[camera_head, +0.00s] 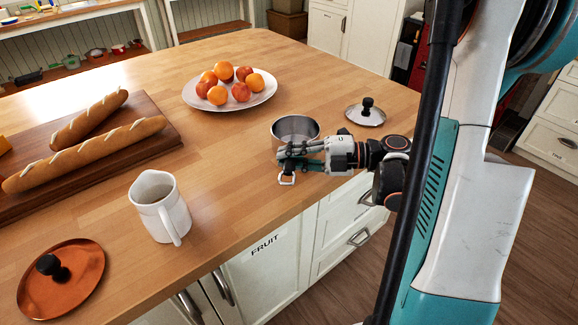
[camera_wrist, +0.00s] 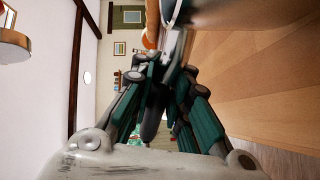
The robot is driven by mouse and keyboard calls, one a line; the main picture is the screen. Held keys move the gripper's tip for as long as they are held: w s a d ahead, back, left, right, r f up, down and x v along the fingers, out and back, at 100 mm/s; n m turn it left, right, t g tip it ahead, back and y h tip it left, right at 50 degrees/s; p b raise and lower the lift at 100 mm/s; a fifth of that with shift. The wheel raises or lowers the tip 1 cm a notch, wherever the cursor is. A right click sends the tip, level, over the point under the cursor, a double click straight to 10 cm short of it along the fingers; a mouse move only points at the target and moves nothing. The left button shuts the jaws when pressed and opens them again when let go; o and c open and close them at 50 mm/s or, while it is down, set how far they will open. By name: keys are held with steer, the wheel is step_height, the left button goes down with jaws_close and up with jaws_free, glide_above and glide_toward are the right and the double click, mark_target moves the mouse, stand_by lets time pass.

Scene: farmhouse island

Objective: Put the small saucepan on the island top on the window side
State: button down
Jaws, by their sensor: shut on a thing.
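The small saucepan (camera_head: 296,129) is a silver metal pan near the right edge of the wooden island top (camera_head: 225,150). It looks upright, on or just above the wood; I cannot tell which. My gripper (camera_head: 286,160) is on the near side of the pan, low over the island top, its fingers closed together.
A plate of oranges (camera_head: 230,92) is behind the pan. A silver lid (camera_head: 365,112) lies to its right. A white pitcher (camera_head: 160,206), a copper lid (camera_head: 61,280) and a bread board (camera_head: 150,148) are to the left. Bare wood lies between the plate and pitcher.

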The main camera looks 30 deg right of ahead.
steer(key=shift+f, duration=1.05)
steer(key=shift+f+b, duration=0.15)
steer(key=shift+b, duration=0.25)
steer(key=c, duration=1.5)
jaws_free()
steer(key=shift+c, duration=0.2)
steer(key=shift+s+d+r+p, duration=0.15)
steer(key=shift+d+r+p, duration=0.1)
steer(key=shift+p, duration=0.1)
steer(key=f+p+v, duration=0.1)
steer(key=p+v, duration=0.2)
steer(key=v, duration=0.8)
steer(key=shift+d+r, duration=0.2)
steer(key=shift+r, duration=0.25)
